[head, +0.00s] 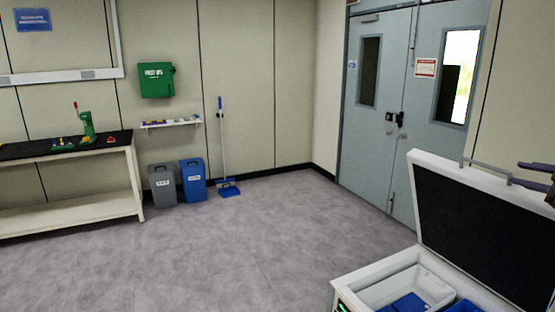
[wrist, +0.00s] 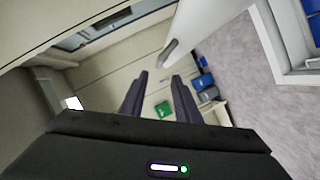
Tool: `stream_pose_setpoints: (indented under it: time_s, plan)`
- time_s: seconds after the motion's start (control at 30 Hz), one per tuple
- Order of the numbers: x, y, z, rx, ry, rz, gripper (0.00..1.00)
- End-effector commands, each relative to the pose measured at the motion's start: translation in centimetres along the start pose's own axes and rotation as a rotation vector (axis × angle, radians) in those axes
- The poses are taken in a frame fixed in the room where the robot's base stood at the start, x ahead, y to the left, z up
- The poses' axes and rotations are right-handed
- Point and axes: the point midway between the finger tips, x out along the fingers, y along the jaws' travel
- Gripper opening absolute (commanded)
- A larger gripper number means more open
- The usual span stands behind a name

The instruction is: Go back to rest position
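My gripper (head: 517,174) is at the right edge of the head view, beside the raised lid's grey handle (head: 486,169). In the wrist view its two dark fingers (wrist: 159,76) are spread apart with nothing between them. The handle shows beyond the fingertips in that view (wrist: 169,50), apart from them. The white freeze dryer (head: 370,272) stands at the lower right of the head view. Its lid (head: 480,230), white-rimmed with a dark inner face, stands open. Most of my arm is out of view.
Blue items (head: 408,303) lie inside the dryer. Grey double doors (head: 385,100) are behind it. A bench (head: 70,212), a grey bin (head: 162,185), a blue bin (head: 193,180) and a broom (head: 222,140) line the far wall. The floor (head: 220,250) between is clear.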

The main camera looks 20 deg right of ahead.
Motion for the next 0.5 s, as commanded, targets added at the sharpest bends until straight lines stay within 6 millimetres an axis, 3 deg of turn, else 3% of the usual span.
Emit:
stream_pose_setpoints:
  time_s: [0.13, 0.23, 0.5]
  plan:
    - [0.7, 0.5, -1.3, -0.001, 0.005, 0.018, 0.29]
    - [1.9, 1.4, -3.8, 0.0, 0.011, 0.059, 0.29]
    - [5.5, 4.2, -14.4, 0.058, 0.017, 0.235, 0.29]
